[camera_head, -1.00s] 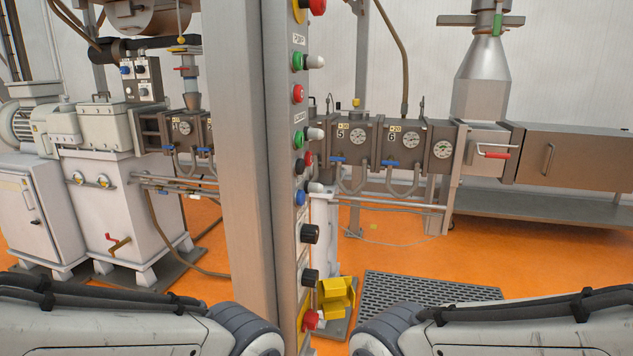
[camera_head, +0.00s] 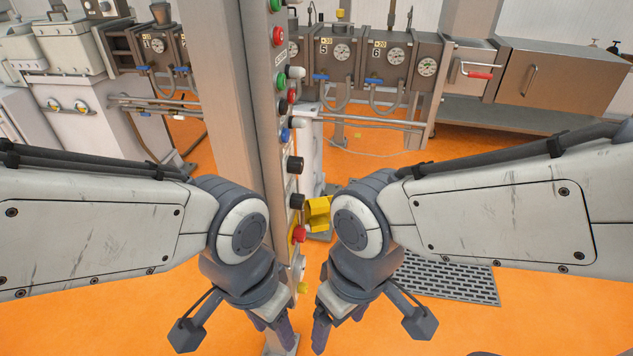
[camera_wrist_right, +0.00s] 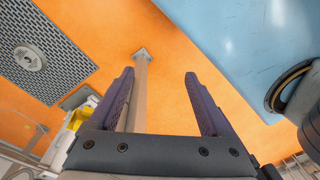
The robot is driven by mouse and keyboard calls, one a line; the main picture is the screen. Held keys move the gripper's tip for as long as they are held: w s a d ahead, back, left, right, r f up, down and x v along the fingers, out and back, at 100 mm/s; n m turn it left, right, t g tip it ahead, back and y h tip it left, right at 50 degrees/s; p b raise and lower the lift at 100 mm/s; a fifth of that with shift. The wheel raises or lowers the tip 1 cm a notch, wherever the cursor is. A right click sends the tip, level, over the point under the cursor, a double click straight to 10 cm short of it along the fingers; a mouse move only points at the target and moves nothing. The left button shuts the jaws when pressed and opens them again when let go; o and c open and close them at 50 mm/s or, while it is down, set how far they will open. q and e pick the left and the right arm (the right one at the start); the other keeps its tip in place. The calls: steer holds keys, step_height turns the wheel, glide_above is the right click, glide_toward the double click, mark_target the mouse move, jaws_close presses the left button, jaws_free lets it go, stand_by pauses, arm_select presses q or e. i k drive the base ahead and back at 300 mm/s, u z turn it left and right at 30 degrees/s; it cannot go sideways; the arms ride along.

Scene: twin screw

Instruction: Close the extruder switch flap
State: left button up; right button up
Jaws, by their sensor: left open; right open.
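A yellow flap-like part (camera_head: 319,213) stands out from the right side of the control post, beside a red button (camera_head: 299,234) with a yellow surround. It looks swung open, and my right arm partly covers it. My left gripper (camera_head: 274,334) is open and empty, low in front of the post. My right gripper (camera_head: 339,330) is open and empty, just right of the left one and below the yellow part. Its two fingers (camera_wrist_right: 160,76) stand apart in the right wrist view, with nothing between them but the post's foot and floor behind.
The post (camera_head: 222,90) carries a column of coloured buttons and black knobs. Behind stand the extruder barrel (camera_head: 365,60) with gauges and a steel cabinet (camera_head: 560,75). A grey floor grate (camera_head: 445,278) lies to the right. In the right wrist view a blue surface (camera_wrist_right: 250,45) is close at upper right.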

mark_target(315, 212)
steer(key=z, duration=0.05)
steer(key=k, duration=0.45)
steer(key=z, duration=0.4)
steer(key=i, duration=1.45)
steer(key=u, duration=0.55)
